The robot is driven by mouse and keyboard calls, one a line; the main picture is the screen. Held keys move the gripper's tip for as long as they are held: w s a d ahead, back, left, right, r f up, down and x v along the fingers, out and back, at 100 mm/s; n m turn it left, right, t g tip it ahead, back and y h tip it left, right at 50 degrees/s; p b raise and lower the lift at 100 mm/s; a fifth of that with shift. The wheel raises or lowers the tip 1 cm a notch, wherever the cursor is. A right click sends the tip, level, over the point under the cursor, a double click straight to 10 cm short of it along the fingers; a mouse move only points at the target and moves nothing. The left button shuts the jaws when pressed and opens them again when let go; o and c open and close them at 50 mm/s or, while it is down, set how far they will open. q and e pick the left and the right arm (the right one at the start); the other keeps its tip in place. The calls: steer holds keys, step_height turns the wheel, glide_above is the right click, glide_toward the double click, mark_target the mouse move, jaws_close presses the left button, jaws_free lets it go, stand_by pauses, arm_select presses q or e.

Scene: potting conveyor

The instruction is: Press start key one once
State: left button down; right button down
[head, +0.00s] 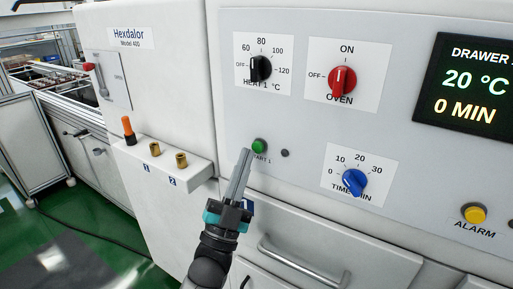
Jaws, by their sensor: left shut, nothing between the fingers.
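The green start key one (260,146) sits on the white front panel, with a partly covered label reading "START 1" or similar below it. My left gripper (246,152) is shut and empty. Its fingertips are just left of and slightly below the green key in the head view. I cannot tell whether they touch the panel. My right gripper is not in view.
A black heat knob (261,68), red oven knob (342,82) and blue time knob (352,182) stick out of the panel. A yellow alarm button (474,214) and a display (468,85) are right. A drawer handle (300,265) is below. A ledge (165,163) holds pegs at left.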

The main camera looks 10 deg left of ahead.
arm_select(q)
steer(key=shift+w+d, duration=0.15)
steer(key=shift+w, duration=0.25)
steer(key=shift+w+d+b, duration=0.15)
steer(key=shift+w+b, duration=0.2)
steer(key=shift+w, duration=0.1)
stand_by(0.7)
steer(key=shift+s, duration=0.1)
steer(key=shift+s+a+p, duration=0.35)
steer(key=shift+s+p, duration=0.15)
steer(key=shift+s, duration=0.25)
steer(key=s, duration=0.1)
steer(key=s+a+p, duration=0.1)
steer(key=s, duration=0.1)
steer(key=s+p, duration=0.1)
steer(key=shift+s+a, duration=0.35)
